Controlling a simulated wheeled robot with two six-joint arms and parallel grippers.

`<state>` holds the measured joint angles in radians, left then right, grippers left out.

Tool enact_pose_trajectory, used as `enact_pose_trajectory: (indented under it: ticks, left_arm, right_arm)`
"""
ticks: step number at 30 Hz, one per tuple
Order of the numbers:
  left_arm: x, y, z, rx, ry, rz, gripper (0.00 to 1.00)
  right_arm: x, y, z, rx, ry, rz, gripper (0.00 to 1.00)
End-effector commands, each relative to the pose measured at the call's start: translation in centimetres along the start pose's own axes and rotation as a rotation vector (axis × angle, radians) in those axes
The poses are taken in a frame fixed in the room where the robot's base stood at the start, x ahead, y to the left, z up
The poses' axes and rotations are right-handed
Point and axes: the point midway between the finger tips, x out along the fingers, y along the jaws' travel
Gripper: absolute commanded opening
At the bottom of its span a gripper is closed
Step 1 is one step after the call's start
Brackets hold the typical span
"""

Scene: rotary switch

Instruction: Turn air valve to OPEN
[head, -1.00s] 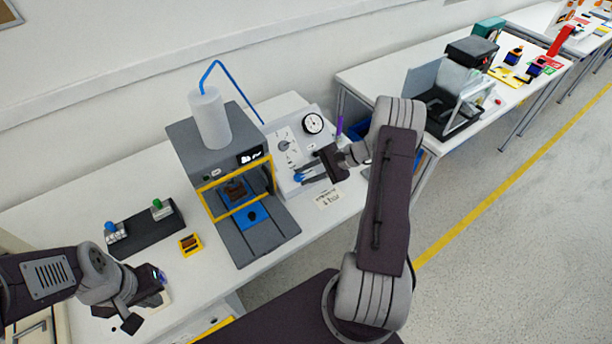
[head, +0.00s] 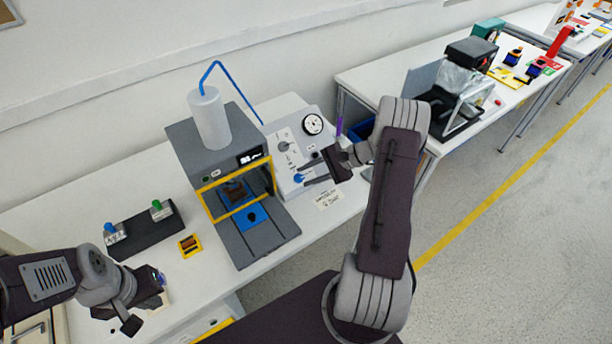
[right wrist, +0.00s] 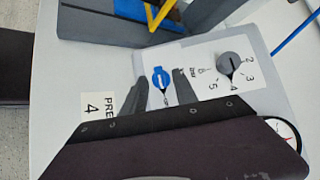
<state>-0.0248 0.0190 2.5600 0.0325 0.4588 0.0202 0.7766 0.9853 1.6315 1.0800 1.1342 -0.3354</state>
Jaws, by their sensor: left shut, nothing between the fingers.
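The air valve's blue knob (head: 299,179) is on the sloped front of the white control panel (head: 318,148), to the right of the press. In the right wrist view the knob (right wrist: 159,77) has a pale pointer line, and the small lettering beside it is too unclear to read fully. My right gripper (head: 307,175) is open at the panel. In the right wrist view its fingers lie on either side of the knob's lower part; I cannot tell whether they touch it. My left gripper (head: 146,303) is shut and empty over the table's front left, far from the panel.
A grey dial (right wrist: 229,64) with numbers and a round gauge (head: 312,124) are also on the panel. The press (head: 215,150) with a yellow frame stands close on the left. A printed card (head: 327,200) lies before the panel.

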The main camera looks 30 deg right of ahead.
Motion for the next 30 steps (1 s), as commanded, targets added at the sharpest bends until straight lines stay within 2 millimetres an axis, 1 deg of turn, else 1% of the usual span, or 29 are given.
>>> enact_pose_trajectory:
  ticks: [3, 6, 9, 12, 17, 28, 30]
  left_arm:
    - [0.3, 0.0, 0.0, 0.000, 0.000, 0.000, 0.00]
    - [0.5, 0.0, 0.1, 0.000, 0.000, 0.000, 0.00]
    - [0.6, 0.0, 0.1, 0.000, 0.000, 0.000, 0.00]
    - [0.6, 0.0, 0.1, 0.000, 0.000, 0.000, 0.00]
    - [0.6, 0.0, 0.1, 0.000, 0.000, 0.000, 0.00]
    - [0.6, 0.0, 0.1, 0.000, 0.000, 0.000, 0.00]
    - [0.6, 0.0, 0.1, 0.000, 0.000, 0.000, 0.00]
  right_arm:
    - [-2.7, 0.0, -0.2, -0.001, 0.005, -0.003, 0.35]
    - [-4.9, 0.0, -0.2, -0.001, 0.005, -0.003, 0.35]
    - [-6.6, 0.1, -0.1, -0.001, 0.003, -0.001, 0.35]
    - [-7.7, 0.1, -0.1, 0.000, 0.002, -0.001, 0.35]
    - [-8.0, 0.1, 0.1, 0.000, -0.001, 0.001, 0.35]
    - [-8.0, 0.1, 0.0, 0.000, -0.001, 0.001, 0.35]
    - [-7.7, 0.1, 0.4, -0.007, -0.002, 0.019, 0.35]
